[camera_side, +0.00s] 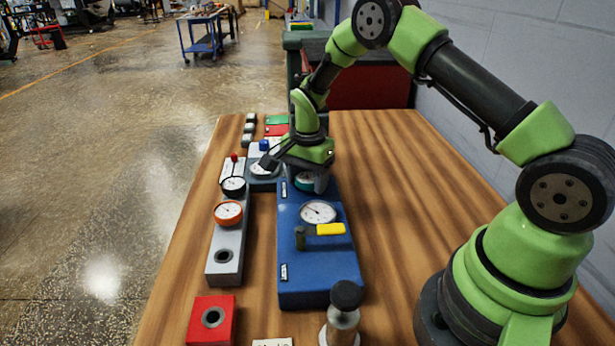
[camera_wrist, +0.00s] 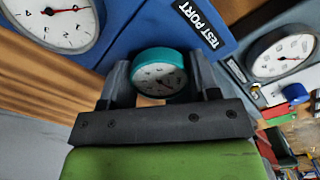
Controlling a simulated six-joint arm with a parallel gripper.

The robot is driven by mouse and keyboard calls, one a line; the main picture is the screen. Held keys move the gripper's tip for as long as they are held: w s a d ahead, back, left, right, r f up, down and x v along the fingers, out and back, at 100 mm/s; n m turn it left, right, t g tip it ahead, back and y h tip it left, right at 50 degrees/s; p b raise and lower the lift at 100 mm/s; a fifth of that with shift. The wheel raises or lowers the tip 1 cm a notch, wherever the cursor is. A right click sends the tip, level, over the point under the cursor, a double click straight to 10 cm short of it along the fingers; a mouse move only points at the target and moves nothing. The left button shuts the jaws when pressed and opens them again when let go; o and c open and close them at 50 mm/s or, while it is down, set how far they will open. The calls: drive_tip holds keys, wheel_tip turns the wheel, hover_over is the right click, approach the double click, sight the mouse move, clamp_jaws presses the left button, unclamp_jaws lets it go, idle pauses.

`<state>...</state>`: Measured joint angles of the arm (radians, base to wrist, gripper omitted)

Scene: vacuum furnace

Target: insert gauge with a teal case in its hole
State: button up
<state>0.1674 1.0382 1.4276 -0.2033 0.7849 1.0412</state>
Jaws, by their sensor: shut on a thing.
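The gauge with a teal case (camera_wrist: 158,72) has a round white dial and sits between the two fingers of my gripper (camera_wrist: 160,80) in the wrist view. My gripper is shut on it. In the side view, my gripper (camera_side: 310,176) is over the far part of the blue block (camera_side: 310,275), and a sliver of the teal case (camera_side: 304,183) shows beneath it. A "TEST PORT" label (camera_wrist: 203,24) on the blue block is beside the gauge in the wrist view. The hole under the gauge is hidden, and I cannot tell whether the gauge is seated.
A larger white gauge (camera_side: 318,212) and a yellow handle (camera_side: 331,229) are on the blue block. A grey block (camera_side: 226,266) on the left holds an orange gauge (camera_side: 228,213) and a black gauge (camera_side: 233,186). A red block (camera_side: 200,330) stands in front.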

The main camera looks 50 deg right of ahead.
drive_tip(key=shift+f, duration=0.1)
drive_tip(key=o, duration=1.3)
drive_tip(key=shift+r, duration=3)
drive_tip(key=shift+r, duration=0.2)
drive_tip(key=s+a+r+n+t, duration=0.2)
drive_tip(key=s+r+n, duration=0.15)
drive_tip(key=r, duration=0.45)
drive_tip(key=s+a+r+n+t, duration=0.1)
drive_tip(key=s+a+r+n, duration=0.2)
drive_tip(key=r, duration=0.5)
drive_tip(key=s+a+r+n+t, duration=0.1)
drive_tip(key=s+n, duration=0.1)
drive_tip(key=s, duration=0.3)
drive_tip(key=s+a+r+n+t+y, duration=0.1)
drive_tip(key=s, duration=0.5)
drive_tip(key=s+a+r+n+t+y, duration=0.1)
drive_tip(key=s+a+n+t, duration=0.1)
drive_tip(key=s, duration=0.3)
drive_tip(key=shift+s+r+n, duration=0.35)
drive_tip(key=shift+r, duration=0.05)
